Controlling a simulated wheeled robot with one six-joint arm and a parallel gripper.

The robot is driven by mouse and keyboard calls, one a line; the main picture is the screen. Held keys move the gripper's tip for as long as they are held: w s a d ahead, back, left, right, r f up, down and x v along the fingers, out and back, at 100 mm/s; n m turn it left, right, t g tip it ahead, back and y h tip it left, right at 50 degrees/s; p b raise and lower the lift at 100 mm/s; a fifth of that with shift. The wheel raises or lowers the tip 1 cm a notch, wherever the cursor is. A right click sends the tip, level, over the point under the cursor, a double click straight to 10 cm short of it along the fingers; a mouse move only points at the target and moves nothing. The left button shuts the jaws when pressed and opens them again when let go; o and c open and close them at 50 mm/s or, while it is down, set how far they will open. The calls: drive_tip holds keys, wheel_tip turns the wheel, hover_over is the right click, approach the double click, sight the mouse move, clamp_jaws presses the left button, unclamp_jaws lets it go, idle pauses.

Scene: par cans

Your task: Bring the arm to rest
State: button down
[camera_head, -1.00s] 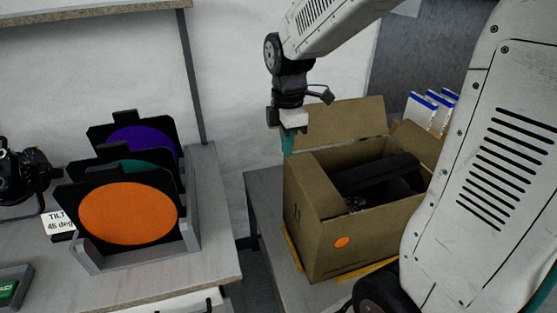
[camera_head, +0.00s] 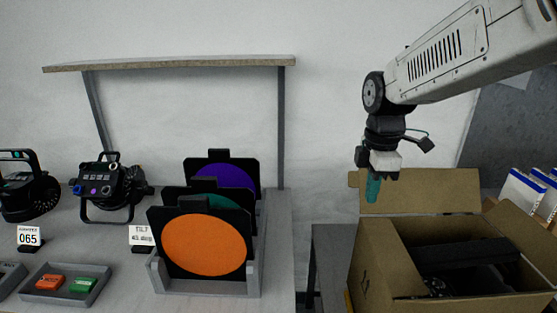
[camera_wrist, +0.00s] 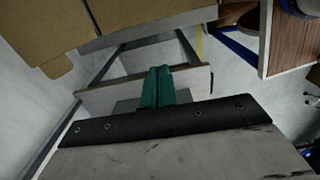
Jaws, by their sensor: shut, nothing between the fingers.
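My gripper (camera_head: 372,190) hangs from my arm at the right of the head view, with its green fingers pointing down. It is empty, and the fingers are together.
The open box holds dark items. Left of it, a bench carries a rack (camera_head: 205,287) of orange, green and purple filters, a black par can (camera_head: 103,190), and a tray (camera_head: 62,290) with red and green pieces. A shelf (camera_head: 180,64) overhangs the bench. White-and-blue boxes (camera_head: 522,193) stand at right.

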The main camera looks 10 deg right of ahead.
drive_tip(key=s+a+m, duration=0.1)
drive_tip(key=s+m, duration=0.6)
drive_tip(key=s, duration=0.3)
drive_tip(key=s+a+r+m+t, duration=0.1)
drive_tip(key=s+m, duration=0.7)
drive_tip(key=s, duration=0.2)
drive_tip(key=shift+s+a+r+m, duration=0.3)
drive_tip(key=shift+s+a, duration=0.1)
